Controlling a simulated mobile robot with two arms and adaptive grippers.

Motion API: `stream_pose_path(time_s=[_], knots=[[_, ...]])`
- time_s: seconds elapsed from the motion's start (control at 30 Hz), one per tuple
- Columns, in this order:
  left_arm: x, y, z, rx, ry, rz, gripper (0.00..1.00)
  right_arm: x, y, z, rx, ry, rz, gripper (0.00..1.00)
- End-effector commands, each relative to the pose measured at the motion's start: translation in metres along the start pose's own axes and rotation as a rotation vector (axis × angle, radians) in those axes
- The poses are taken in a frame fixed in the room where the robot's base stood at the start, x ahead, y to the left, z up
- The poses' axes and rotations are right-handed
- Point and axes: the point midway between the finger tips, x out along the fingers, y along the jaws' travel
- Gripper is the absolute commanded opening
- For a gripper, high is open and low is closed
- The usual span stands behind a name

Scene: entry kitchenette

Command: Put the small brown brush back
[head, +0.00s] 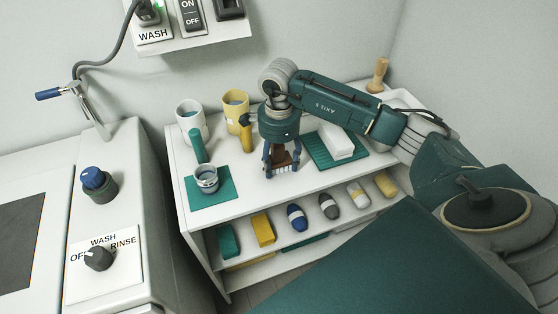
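The small brown brush (283,158), with pale bristles pointing down, shows between the fingers of my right gripper (283,167). The blue fingers close on it from both sides, over the middle of the white cart top (247,187). The gripper body hides the brush's upper part. I cannot tell whether the bristles touch the surface. My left gripper is not in view.
Left of the gripper are a white mug (190,118), a yellow mug (236,110), and a small cup (206,180) on a green mat (224,188). Right are a white block (337,140) on a green mat (322,155) and a wooden peg-like object (378,75). Several coloured items fill the lower shelf.

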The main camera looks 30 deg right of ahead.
Motion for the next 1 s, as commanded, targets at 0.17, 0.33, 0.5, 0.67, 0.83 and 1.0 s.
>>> stream_pose_path(time_s=[0.17,0.33,0.5,0.67,0.83,1.0], knots=[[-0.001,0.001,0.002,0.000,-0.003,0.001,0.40,-0.001,0.000,0.000,0.000,0.000,0.000,0.74],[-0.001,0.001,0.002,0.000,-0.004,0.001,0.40,-0.001,0.000,0.000,0.000,0.000,0.000,0.74],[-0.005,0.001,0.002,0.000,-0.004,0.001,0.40,-0.006,-0.001,0.000,0.000,-0.001,-0.003,0.74],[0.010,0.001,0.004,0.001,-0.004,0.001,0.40,-0.033,-0.004,0.000,0.000,-0.001,-0.008,0.74],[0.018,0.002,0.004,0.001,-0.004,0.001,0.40,-0.072,-0.005,0.000,-0.001,-0.001,-0.006,0.74],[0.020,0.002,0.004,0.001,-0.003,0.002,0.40,-0.098,-0.004,0.000,0.001,-0.001,-0.003,0.74]])
